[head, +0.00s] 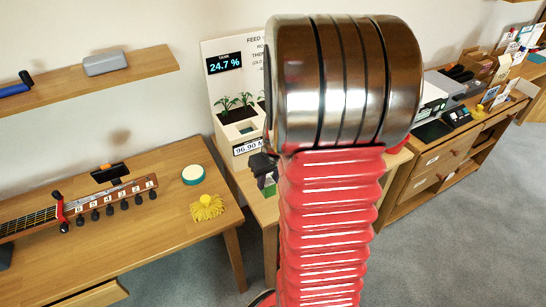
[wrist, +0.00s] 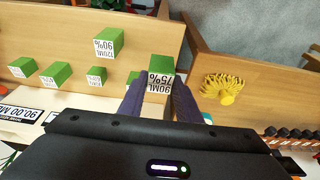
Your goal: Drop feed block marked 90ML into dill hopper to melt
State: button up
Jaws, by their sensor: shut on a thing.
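In the wrist view, my gripper (wrist: 160,90) is shut on a green block (wrist: 161,64). Its white face reads 90ML and 75%, upside down in this view. The held block is above or close to the wooden table; the gap is unclear. Other green blocks with white labels stand on the table: one reads 120ML 90% (wrist: 107,42), and several smaller ones stand nearby (wrist: 56,73). In the head view my arm hides most of the gripper. A white planter with small green plants (head: 238,118) stands behind it; I cannot tell which part is the dill hopper.
A panel (head: 225,63) reads 24.7 %. The left table (head: 150,215) holds a guitar neck (head: 100,200), a yellow tassel (head: 207,208) and a round teal-rimmed tin (head: 193,174). A wall shelf (head: 90,80) is above. A cluttered cabinet (head: 440,165) stands at right.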

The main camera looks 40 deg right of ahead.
jog(key=w+a+r+n, duration=0.1)
jog(key=w+a, duration=0.7)
jog(key=a, duration=0.5)
jog(key=w+a+r+n, duration=0.1)
jog(key=w+a+n, duration=0.1)
jog(key=w+a, duration=0.7)
jog(key=a, duration=0.5)
jog(key=shift+a+r+y, duration=0.2)
jog(key=shift+r+y, duration=0.15)
jog(key=shift+y, duration=0.05)
jog(key=shift+d, duration=0.1)
